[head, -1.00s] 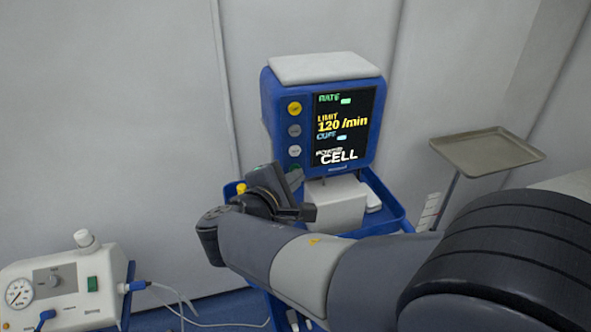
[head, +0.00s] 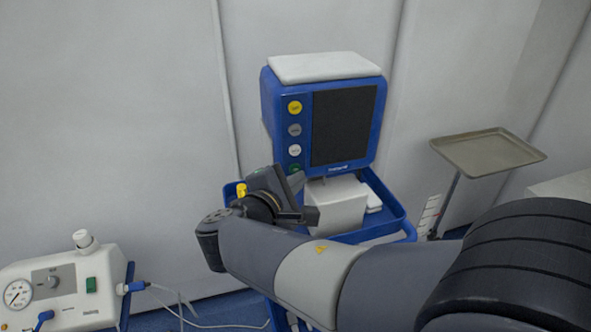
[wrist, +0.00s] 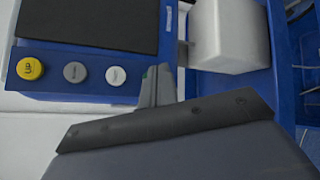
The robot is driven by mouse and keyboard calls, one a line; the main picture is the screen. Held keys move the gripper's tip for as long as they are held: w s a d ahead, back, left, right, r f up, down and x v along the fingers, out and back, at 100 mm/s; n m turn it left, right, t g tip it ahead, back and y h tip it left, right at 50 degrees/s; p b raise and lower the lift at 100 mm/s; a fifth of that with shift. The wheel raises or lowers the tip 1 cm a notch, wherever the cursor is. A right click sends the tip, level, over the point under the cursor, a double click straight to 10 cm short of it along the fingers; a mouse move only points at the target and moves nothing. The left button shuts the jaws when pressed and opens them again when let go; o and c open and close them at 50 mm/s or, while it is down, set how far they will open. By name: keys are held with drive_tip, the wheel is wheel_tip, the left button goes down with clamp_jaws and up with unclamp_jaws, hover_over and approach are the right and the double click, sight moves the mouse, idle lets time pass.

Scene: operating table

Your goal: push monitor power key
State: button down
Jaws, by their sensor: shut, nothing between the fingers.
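The blue monitor (head: 353,169) stands on a blue cart, with a dark, blank screen (head: 342,125). Down its left side run a yellow key (head: 294,107), a grey key (head: 294,130), a white key (head: 294,150) and a green key (head: 295,168) at the bottom. The wrist view shows the yellow key (wrist: 30,68), grey key (wrist: 75,72) and white key (wrist: 116,76), with a sliver of green beside my fingers. My gripper (head: 297,180) is shut and empty, its tips at the green key, mostly covering it in the wrist view (wrist: 158,82). Contact cannot be told for certain.
A white box (head: 337,205) sits on the cart's blue shelf (head: 390,213) below the monitor. A metal tray on a stand (head: 487,152) is at the right. A white device with a gauge (head: 62,290) is at the lower left, with cables.

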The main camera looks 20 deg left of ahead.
drive_tip(key=shift+s, duration=0.1)
drive_tip(key=shift+s+d+b, duration=0.25)
drive_tip(key=shift+s+d, duration=0.25)
drive_tip(key=shift+s, duration=0.35)
drive_tip(key=shift+s+d+b, duration=0.2)
drive_tip(key=shift+s+d, duration=0.35)
drive_tip(key=shift+s, duration=0.25)
drive_tip(key=shift+s+d+b, duration=0.25)
drive_tip(key=shift+s+d, duration=0.25)
drive_tip(key=shift+s, duration=0.35)
drive_tip(key=c, duration=2.2)
unclamp_jaws()
